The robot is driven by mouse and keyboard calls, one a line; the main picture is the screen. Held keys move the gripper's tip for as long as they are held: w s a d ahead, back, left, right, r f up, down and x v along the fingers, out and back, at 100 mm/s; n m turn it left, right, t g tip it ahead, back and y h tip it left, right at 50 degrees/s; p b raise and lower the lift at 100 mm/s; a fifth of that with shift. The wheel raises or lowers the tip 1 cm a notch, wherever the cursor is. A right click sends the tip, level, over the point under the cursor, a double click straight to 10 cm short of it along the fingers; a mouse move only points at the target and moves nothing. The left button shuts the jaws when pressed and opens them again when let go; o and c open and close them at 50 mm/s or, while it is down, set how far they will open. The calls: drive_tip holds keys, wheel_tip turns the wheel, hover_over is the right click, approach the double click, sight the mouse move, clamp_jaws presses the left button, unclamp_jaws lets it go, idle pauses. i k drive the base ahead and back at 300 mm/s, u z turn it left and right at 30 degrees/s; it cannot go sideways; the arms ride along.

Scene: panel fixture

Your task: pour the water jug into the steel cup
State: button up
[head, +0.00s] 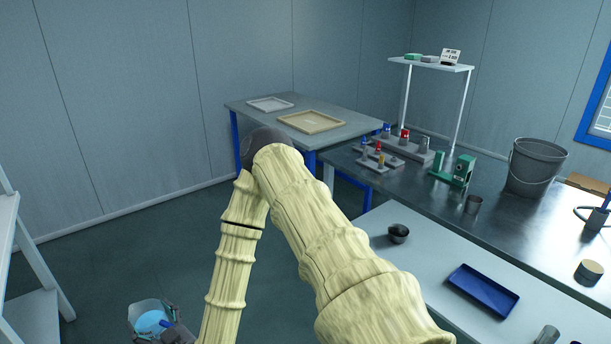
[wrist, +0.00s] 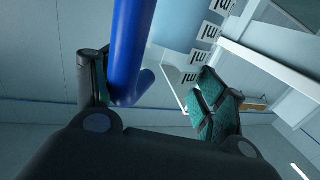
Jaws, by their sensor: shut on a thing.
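The water jug (head: 148,318) is low at the left in the head view, a clear vessel with blue inside. In the wrist view its blue handle (wrist: 131,50) runs between the fingers of my gripper (wrist: 150,98), which is shut on it. The gripper (head: 172,328) also shows in the head view, dark and partly cut off beside the jug. The jug looks roughly upright above the floor, apart from the benches.
A dark bowl (head: 398,233) and a blue tray (head: 483,290) are on the pale front bench. A bucket (head: 536,168), a green device (head: 455,171) and a bottle rack (head: 378,160) stand around the cup. A white rack (head: 35,265) is at left. Floor between is open.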

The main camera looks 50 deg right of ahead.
sight(473, 205)
drive_tip(key=z, duration=0.4)
drive_tip(key=i, duration=0.6)
drive_tip(key=z, duration=1.3)
drive_tip(key=i, duration=0.75)
drive_tip(key=z, duration=0.7)
